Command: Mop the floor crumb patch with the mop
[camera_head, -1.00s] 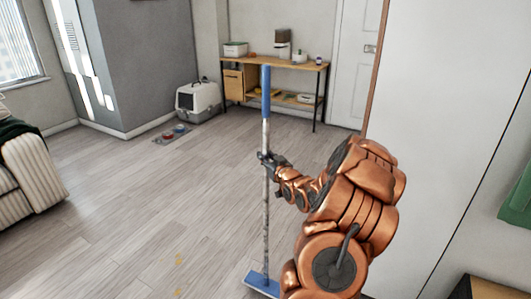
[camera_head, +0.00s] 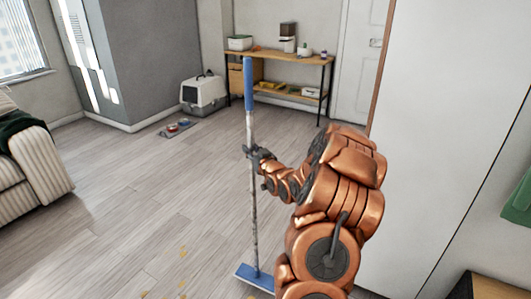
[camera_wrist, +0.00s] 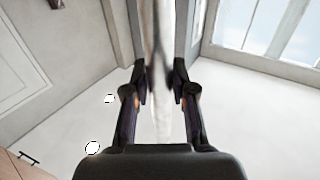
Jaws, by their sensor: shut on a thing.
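The mop (camera_head: 252,200) stands nearly upright in the head view, with a blue grip at its top and a grey pole. Its flat blue head (camera_head: 256,278) is down at floor level. My gripper (camera_head: 257,155) is shut on the pole at about mid-height. In the wrist view the pole (camera_wrist: 163,70) runs between the two fingers of my gripper (camera_wrist: 160,85). Yellowish crumbs (camera_head: 183,283) lie scattered on the floor to the left of the mop head, at the bottom edge of the picture.
A striped sofa (camera_head: 38,170) is at the left. A pet carrier (camera_head: 203,94) and small bowls on a mat (camera_head: 176,128) are by the grey wall. A wooden desk (camera_head: 285,58) stands at the back. A white wall (camera_head: 445,130) is close on the right. The middle floor is clear.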

